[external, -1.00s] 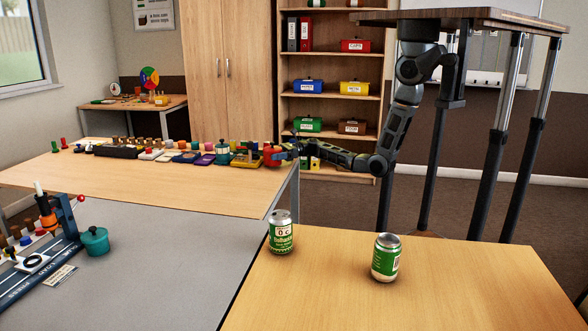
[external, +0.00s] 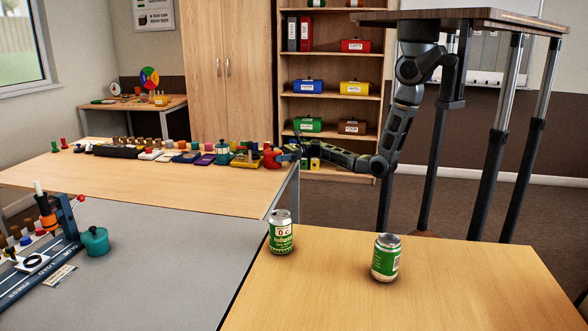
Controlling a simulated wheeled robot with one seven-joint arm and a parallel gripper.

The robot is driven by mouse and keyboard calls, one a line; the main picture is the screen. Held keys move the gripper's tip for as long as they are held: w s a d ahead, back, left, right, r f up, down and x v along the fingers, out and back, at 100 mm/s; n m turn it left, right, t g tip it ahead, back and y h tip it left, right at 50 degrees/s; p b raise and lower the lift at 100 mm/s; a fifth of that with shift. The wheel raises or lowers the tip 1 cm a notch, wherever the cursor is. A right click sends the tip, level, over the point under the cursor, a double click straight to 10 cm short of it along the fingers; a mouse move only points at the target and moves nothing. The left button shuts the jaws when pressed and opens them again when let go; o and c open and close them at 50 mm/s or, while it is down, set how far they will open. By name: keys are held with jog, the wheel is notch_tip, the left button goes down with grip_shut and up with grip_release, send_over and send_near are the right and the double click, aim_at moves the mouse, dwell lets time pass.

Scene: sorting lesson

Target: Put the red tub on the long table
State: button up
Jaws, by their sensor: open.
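The red tub (external: 271,158) stands at the right end of the long light-wood table (external: 120,180), beside a yellow tray. My gripper (external: 285,156) is just to the right of the tub, at about its height, with the arm reaching in from the right. The jaws are open. The fingers are small and dark here, so I cannot tell whether they still touch the tub.
Another teal tub (external: 95,240) stands on the grey table. Two green cans (external: 281,235) stand on the near wooden table. A shelf (external: 335,95) is behind.

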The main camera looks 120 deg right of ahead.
jog(key=s+a, duration=0.1)
jog(key=s, duration=0.9)
jog(key=shift+s, duration=0.15)
jog(key=shift+a, duration=0.1)
